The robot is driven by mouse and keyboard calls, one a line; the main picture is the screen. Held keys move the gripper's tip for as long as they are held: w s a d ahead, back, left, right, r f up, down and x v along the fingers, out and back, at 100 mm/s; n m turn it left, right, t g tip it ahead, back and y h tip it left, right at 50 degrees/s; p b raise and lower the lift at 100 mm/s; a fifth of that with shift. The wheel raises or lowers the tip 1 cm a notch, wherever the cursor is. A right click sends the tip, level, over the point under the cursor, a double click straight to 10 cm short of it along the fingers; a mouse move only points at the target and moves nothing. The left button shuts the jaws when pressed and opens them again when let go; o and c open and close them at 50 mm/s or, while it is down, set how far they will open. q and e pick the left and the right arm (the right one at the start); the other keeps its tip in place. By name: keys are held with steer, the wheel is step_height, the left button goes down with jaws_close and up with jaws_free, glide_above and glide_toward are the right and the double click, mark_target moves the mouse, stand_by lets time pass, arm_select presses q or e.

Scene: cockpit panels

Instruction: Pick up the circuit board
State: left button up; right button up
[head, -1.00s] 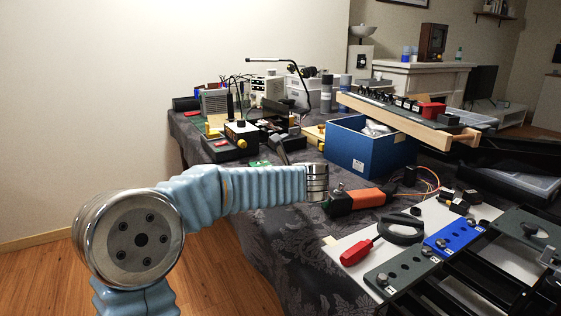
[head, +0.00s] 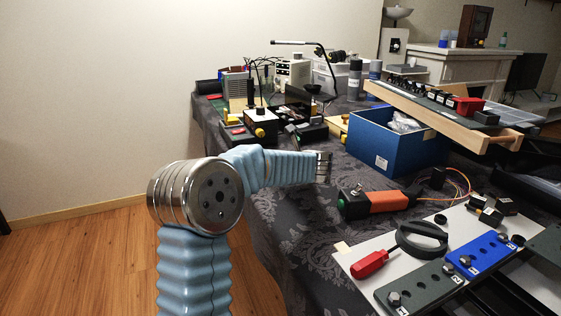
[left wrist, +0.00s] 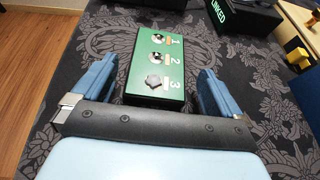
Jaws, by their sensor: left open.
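The circuit board (left wrist: 155,65) shows in the left wrist view as a green block with white numbers 1, 2 and 3 and round knobs beside them. It lies on the dark patterned cloth. My left gripper (left wrist: 153,74) is open, with one blue finger on each side of the board and a visible gap on both sides. I cannot tell the fingers' height above the cloth. In the head view my left arm reaches over the table's near left edge; the board and the fingers do not show there. My right gripper is in neither view.
A black box marked LINKED (left wrist: 245,14) stands beyond the board. An orange and black tool (head: 383,201) lies right of my arm, with a blue bin (head: 400,148) behind it. A white panel (head: 410,262) with a red-handled tool (head: 370,264) is at front right.

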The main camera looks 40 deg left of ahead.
arm_select(q)
steer(key=x, duration=0.3)
steer(key=shift+a+f, duration=0.1)
steer(key=shift+f, duration=0.05)
steer(key=c, duration=1)
